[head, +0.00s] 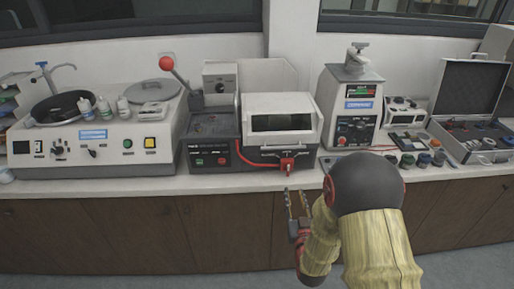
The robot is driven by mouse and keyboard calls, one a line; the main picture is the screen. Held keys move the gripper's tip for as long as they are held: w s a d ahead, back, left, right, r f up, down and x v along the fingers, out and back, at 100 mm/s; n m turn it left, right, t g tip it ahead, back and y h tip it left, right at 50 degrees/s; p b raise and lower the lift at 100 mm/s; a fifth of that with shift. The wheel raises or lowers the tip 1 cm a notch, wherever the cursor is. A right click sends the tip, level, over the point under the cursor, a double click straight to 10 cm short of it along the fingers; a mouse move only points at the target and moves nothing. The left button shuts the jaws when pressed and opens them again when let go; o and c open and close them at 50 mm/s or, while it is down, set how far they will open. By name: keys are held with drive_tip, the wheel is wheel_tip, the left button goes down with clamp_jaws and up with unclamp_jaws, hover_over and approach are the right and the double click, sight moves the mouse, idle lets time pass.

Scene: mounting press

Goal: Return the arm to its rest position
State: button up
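My arm reaches in from the bottom right, with a dark rounded joint (367,183) and yellowish covered links. My gripper (297,194) is in front of the counter's front edge, below the red clamp of the middle machine. Its two fingers point up in the picture with a gap between them, and nothing shows between them. The upright press-like machine (338,92) with a green display and a blue label stands on the counter behind my arm. My arm hides part of the counter edge and the cabinet front.
The white counter (110,185) runs across the view above brown cabinets (130,235). A polishing machine (105,158) stands left. A cutting machine (282,125) with a red-knobbed lever beside it stands in the middle. An open case (470,88) and small pots are right. Grey floor shows at lower right.

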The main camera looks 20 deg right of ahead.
drive_tip(key=s+a+f+g+y, duration=0.2)
drive_tip(key=s+f+g, duration=0.3)
drive_tip(key=f, duration=0.2)
drive_tip(key=s+a+f+g+y, duration=0.1)
drive_tip(key=s+f+g, duration=0.3)
drive_tip(key=f+g, duration=0.3)
drive_tip(key=s+a+r+n+g+y, duration=0.15)
drive_tip(key=s+a+r, duration=0.25)
drive_tip(key=s+r, duration=0.45)
drive_tip(key=s+a+r+g, duration=0.2)
drive_tip(key=s+a+r, duration=0.35)
drive_tip(key=r, duration=0.55)
drive_tip(key=s+a+r+n+t, duration=0.1)
drive_tip(key=s+a+r+t, duration=0.1)
drive_tip(key=r, duration=1.1)
drive_tip(key=shift+a+n+t+p, duration=0.4)
drive_tip(key=shift+a+t, duration=0.25)
drive_tip(key=shift+t, duration=0.2)
